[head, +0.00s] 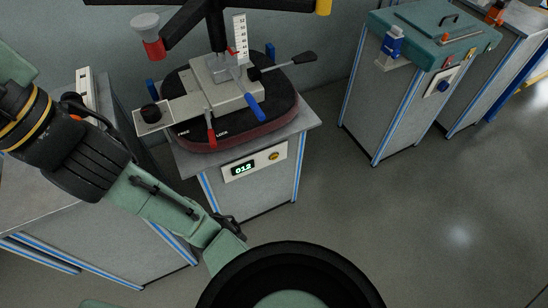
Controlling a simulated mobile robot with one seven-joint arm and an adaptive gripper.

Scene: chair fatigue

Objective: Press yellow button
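The yellow button (274,155) is a small round button on the white front panel (255,162) of the middle grey cabinet. It sits right of a small display (243,169) with lit green digits reading about 012. The button is in plain sight and nothing touches it. My green and black arm crosses the lower left of the head view, and one end of it leaves at the left edge. I cannot make out my gripper's fingers in this view.
A test rig with a dark red seat cushion (270,128), metal plates and coloured handles stands on the cabinet top. Another cabinet (370,115) with a green top stands at right. A low grey bench is at left behind my arm. The floor (400,220) at right is clear.

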